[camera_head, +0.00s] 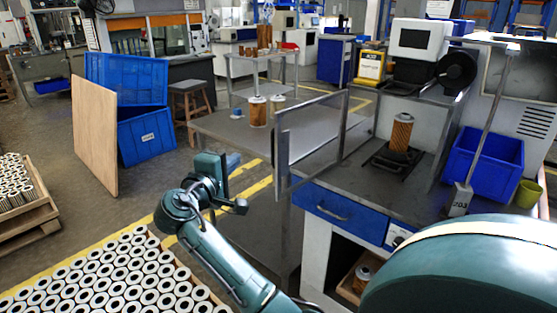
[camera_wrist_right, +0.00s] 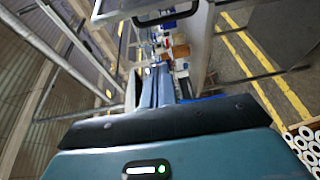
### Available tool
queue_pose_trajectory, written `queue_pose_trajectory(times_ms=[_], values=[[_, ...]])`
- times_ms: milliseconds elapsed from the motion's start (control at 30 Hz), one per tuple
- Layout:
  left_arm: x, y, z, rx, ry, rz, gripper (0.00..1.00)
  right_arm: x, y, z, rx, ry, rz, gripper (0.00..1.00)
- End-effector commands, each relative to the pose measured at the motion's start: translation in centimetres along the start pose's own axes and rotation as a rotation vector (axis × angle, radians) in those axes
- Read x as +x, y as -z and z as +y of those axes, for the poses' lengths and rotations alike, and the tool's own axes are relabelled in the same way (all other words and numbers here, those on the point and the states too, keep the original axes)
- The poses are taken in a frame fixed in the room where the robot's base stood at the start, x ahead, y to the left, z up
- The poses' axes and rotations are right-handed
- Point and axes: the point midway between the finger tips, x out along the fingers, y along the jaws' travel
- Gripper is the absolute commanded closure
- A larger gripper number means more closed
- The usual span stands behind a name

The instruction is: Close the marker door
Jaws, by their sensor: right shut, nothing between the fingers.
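The marker door (camera_head: 282,150), a clear panel in a grey metal frame, stands swung open at the left side of the marker station. Its panel juts out from the station, so the front is uncovered. Inside, an orange-brown filter cartridge (camera_head: 401,134) stands upright on a dark fixture (camera_head: 388,158). My right gripper (camera_head: 234,162) is to the left of the door in the head view, apart from it. It is shut and empty; its fingers (camera_wrist_right: 165,86) also show in the right wrist view. My left gripper is not in view.
A blue bin (camera_head: 484,163) and a post marked 203 (camera_head: 460,198) stand right of the cartridge. A blue drawer (camera_head: 335,208) is under the counter. A grey table (camera_head: 222,127) stands behind the door. A crate of white-ended cartridges (camera_head: 110,275) fills the lower left.

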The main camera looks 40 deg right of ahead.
Motion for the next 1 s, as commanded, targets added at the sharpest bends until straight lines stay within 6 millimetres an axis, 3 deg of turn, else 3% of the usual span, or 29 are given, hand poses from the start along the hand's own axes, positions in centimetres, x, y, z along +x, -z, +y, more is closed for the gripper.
queue_pose_trajectory(times_ms=[33,367,567,867,1000], values=[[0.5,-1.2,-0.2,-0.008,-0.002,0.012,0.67,0.1,-0.3,-0.5,0.004,-0.018,-0.037,1.00],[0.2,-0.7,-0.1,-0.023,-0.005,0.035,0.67,0.7,-1.1,1.2,0.003,-0.047,-0.105,1.00],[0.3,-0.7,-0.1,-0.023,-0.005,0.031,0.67,3.6,-1.4,1.4,0.002,-0.048,-0.106,1.00],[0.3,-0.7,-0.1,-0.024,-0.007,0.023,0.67,10.1,-2.0,1.7,0.003,-0.047,-0.105,1.00],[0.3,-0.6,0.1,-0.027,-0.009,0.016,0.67,9.4,-3.7,1.5,0.005,-0.046,-0.100,1.00]])
